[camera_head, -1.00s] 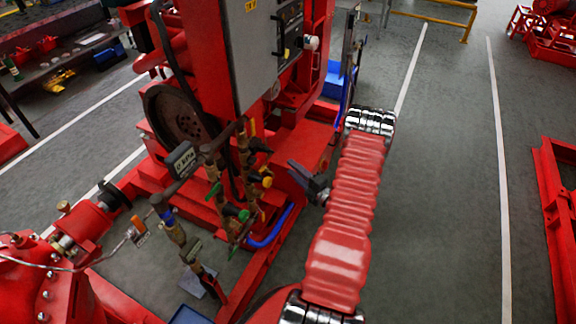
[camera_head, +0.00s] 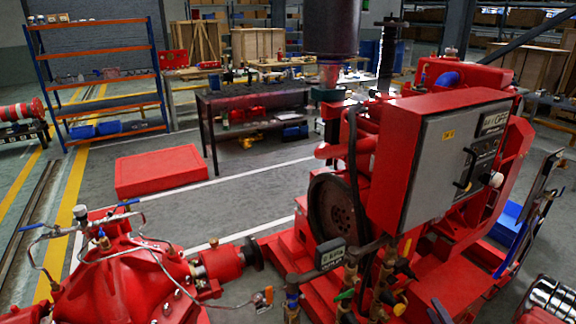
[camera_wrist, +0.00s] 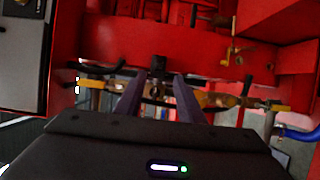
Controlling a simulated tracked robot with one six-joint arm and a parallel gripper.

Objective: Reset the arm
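My arm shows at the lower right of the head view as a red link with a silver joint, cut off by the frame edge. My gripper (camera_head: 440,312) is only a small dark shape at the bottom edge there. In the wrist view my gripper (camera_wrist: 159,78) points at the red pumpset, with its two dark fingers apart. Nothing is seen held between them. Beyond the fingers are brass pipe fittings (camera_wrist: 222,100) with yellow handles and a small dark block (camera_wrist: 158,65). I cannot tell the exact distance to them.
The red pumpset with a grey control panel (camera_head: 425,165) stands right of centre. A red pump (camera_head: 115,280) is at lower left. A red box (camera_head: 160,172), a dark workbench (camera_head: 255,97) and a blue-orange shelf (camera_head: 95,25) stand behind. Grey floor between them is partly clear.

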